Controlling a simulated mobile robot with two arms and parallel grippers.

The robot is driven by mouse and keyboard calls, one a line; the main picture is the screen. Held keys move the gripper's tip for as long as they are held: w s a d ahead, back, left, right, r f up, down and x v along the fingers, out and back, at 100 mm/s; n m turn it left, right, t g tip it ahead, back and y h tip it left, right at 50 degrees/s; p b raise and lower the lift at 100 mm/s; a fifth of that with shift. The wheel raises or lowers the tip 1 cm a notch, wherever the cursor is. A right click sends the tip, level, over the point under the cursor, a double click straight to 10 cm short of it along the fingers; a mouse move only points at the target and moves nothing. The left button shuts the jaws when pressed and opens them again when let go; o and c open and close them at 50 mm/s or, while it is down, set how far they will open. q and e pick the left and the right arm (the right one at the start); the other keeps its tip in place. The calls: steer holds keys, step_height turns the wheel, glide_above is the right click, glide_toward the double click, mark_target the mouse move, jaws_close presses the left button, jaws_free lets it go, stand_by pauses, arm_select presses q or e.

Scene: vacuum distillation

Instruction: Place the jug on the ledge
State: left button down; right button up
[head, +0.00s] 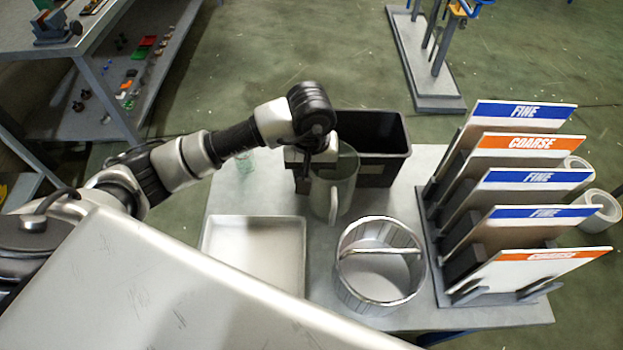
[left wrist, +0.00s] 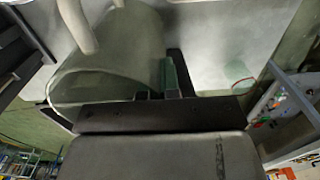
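The jug (head: 346,187) is a grey, see-through vessel with a handle at its front, near the back middle of the grey table. In the left wrist view the jug (left wrist: 115,65) fills the upper left, with its pale handle at the top. My left gripper (head: 318,160) is at the jug's left rim. In the left wrist view its fingers (left wrist: 160,88) are close together at the jug's wall and look shut on it. The jug is upright; whether its base touches the table I cannot tell. I cannot pick out which surface is the ledge. My right gripper is not in view.
A black bin (head: 375,135) stands right behind the jug. A rack of upright FINE and COARSE boards (head: 532,180) stands to the right. A green-tinted glass (head: 245,161) is left of the jug.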

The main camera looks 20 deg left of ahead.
arm_select(q)
steer(key=shift+f, duration=2.55)
steer(key=c, duration=1.4)
jaws_free()
steer(key=shift+o, duration=0.2)
